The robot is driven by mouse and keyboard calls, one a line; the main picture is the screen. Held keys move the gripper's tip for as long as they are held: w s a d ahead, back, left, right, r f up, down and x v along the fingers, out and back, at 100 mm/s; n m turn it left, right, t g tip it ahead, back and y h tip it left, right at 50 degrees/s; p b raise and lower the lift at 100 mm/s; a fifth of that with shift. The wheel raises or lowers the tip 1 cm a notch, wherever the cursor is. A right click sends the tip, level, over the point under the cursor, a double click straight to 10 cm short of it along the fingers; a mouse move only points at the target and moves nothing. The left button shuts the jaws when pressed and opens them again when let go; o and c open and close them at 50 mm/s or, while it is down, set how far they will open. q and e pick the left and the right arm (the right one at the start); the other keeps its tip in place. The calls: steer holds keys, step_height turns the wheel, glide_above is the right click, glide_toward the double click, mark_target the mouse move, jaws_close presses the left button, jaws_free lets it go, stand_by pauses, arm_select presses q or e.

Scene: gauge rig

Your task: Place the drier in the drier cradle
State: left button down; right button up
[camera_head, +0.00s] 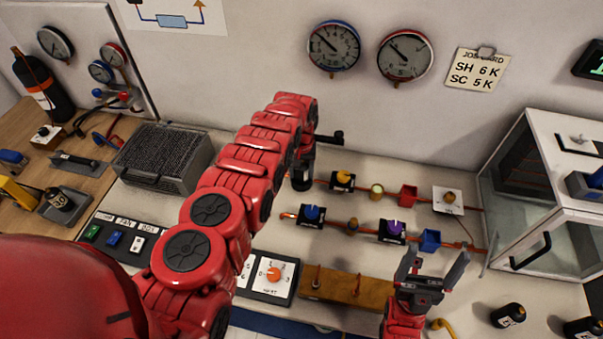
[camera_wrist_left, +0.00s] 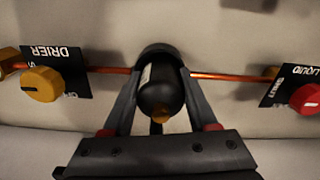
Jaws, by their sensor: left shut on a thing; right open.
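My left gripper (camera_wrist_left: 157,112) is shut on the drier (camera_wrist_left: 160,90), a black cylinder with a pale label strip and a copper end. A dark curved piece that looks like the drier cradle (camera_wrist_left: 158,49) sits at the drier's far end, between two copper pipe runs. I cannot tell whether the drier rests in it. In the head view my left arm hides most of this spot; the black drier (camera_head: 302,178) shows just below the wrist. My right gripper (camera_head: 432,272) is open and empty above the bench front.
A yellow knob on the DRIER plate (camera_wrist_left: 43,84) and a red knob on the LIQUID plate (camera_wrist_left: 305,97) flank the pipe. Blue (camera_head: 312,214) and purple (camera_head: 395,228) knobs stand nearby. A glass-sided cabinet (camera_head: 545,200) is at right; black bottles (camera_head: 508,315) stand before it.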

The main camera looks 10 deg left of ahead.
arm_select(q)
steer(key=shift+f, duration=0.2)
steer(key=shift+c, duration=0.9)
jaws_free()
steer(key=shift+r, duration=0.1)
step_height(320, 180, up, 7)
steer(key=p, duration=0.4)
steer(key=shift+f+p, duration=0.2)
steer(key=shift+p, duration=0.2)
step_height(320, 180, up, 5)
steer(key=shift+f+p, duration=0.1)
steer(key=shift+p, duration=0.8)
steer(key=shift+r, duration=0.5)
steer(key=shift+f, duration=0.1)
